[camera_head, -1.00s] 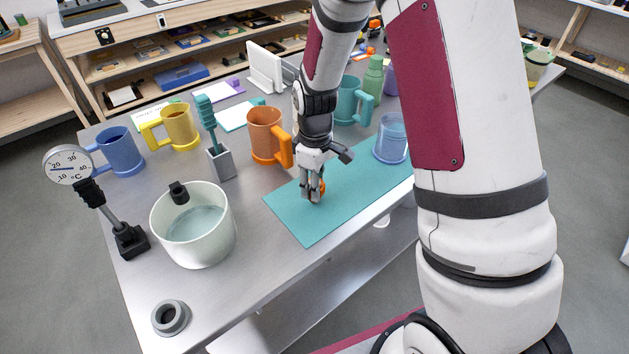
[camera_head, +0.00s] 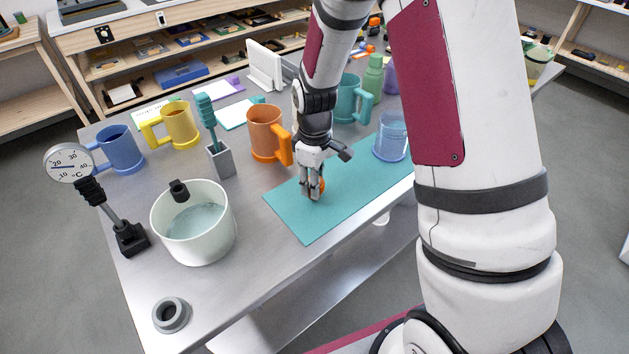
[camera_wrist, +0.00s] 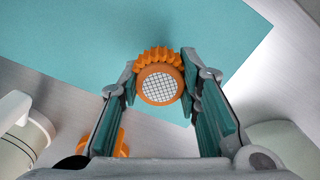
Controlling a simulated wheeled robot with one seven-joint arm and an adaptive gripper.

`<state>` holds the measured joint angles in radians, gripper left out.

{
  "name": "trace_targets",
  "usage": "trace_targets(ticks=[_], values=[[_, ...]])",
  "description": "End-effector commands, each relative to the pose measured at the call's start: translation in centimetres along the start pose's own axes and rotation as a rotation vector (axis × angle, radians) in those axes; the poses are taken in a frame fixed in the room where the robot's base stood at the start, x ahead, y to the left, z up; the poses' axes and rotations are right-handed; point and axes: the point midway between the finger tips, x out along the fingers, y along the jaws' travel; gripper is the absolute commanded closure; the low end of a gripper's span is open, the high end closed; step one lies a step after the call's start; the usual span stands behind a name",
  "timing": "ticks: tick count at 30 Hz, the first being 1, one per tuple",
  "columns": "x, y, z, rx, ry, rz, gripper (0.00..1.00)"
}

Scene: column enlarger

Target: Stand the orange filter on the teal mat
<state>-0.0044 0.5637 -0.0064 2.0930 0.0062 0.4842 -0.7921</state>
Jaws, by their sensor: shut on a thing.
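The orange filter (camera_wrist: 163,60) has a ribbed rim and a round pale mesh face, which points toward the wrist camera. My gripper (camera_wrist: 160,88) is shut on it, with one teal-padded finger on each side. In the head view the filter (camera_head: 320,186) is a small orange patch, mostly hidden by my gripper (camera_head: 313,192). The teal mat (camera_head: 310,225) lies flat on the metal table, and my gripper is over its left part. The mat (camera_wrist: 60,35) also fills the space behind the filter in the wrist view. I cannot tell whether the filter touches the mat.
An orange mug (camera_head: 264,135) stands just left of the mat, its handle near my gripper. A clear blue beaker (camera_head: 391,140) stands at the mat's far right. A white pot (camera_head: 170,240) and a brush holder (camera_head: 220,162) are left. The mat's front left part is clear.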

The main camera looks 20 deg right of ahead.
Motion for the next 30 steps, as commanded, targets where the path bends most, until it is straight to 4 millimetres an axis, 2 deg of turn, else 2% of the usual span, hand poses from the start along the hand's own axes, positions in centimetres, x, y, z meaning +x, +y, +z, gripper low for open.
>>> trace_targets(ticks=[30], values=[[0.78,0.03,-0.02,0.001,0.000,0.000,1.00]])
